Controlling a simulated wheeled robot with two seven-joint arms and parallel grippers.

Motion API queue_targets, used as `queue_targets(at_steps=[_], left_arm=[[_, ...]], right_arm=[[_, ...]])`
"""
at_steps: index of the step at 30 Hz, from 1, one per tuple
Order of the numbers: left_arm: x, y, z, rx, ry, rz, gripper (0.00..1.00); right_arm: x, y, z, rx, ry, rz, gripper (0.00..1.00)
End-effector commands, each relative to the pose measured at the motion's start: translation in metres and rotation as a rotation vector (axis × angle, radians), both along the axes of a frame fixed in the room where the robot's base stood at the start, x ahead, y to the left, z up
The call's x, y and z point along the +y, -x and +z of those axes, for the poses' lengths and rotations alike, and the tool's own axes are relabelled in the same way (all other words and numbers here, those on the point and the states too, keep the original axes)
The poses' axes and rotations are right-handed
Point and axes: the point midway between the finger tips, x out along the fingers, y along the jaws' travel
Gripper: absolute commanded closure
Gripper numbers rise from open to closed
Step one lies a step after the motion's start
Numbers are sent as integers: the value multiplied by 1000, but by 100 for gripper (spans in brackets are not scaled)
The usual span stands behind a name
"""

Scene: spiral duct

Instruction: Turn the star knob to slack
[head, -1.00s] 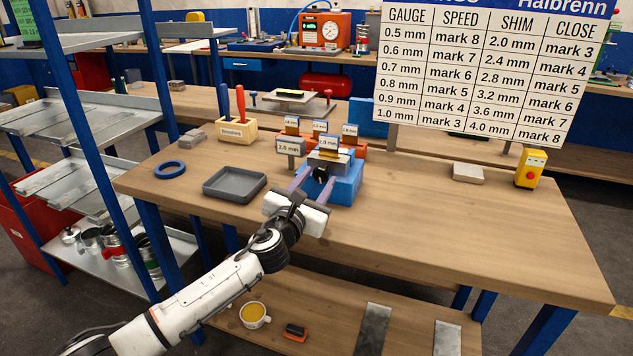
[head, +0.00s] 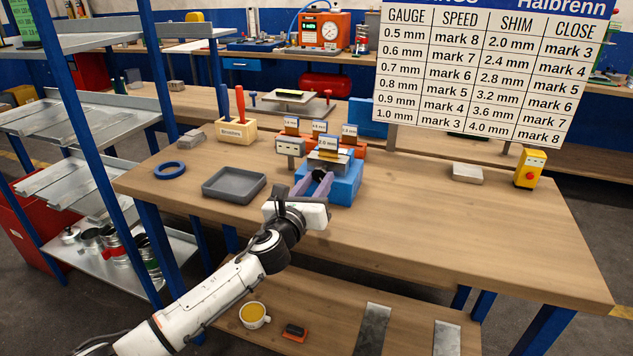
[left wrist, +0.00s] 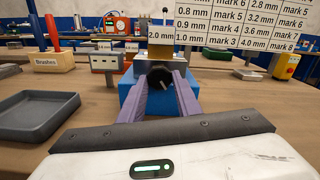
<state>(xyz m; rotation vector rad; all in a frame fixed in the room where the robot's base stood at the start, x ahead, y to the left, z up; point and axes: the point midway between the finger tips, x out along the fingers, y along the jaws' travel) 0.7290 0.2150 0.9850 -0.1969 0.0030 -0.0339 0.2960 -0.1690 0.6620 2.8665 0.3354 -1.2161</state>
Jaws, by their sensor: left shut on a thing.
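The star knob (left wrist: 160,75) is dark and sits on the front face of a blue block device (head: 346,184) on the bench. In the left wrist view a small pale mark shows on the knob. My left gripper (head: 317,178) reaches it from the front, with its purple fingers one on each side of the knob. It is shut on the knob, and the fingers hide part of its rim. A tag reading 2.0 mm (left wrist: 161,36) stands above the device. My right gripper is not in view.
A grey tray (head: 234,184) and a blue ring (head: 169,170) lie left of the device. A grey box-like piece (head: 290,147) stands close behind left. A yellow box with a red button (head: 530,168) is at right. The front right bench is clear.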

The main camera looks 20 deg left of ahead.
Motion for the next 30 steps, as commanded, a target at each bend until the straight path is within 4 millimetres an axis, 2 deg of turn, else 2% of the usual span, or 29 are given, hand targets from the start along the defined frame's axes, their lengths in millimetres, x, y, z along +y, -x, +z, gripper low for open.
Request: queue_targets(at_steps=[30], left_arm=[[-4, 1, 0, 37, 970, 0, 92]], right_arm=[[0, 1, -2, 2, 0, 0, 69]])
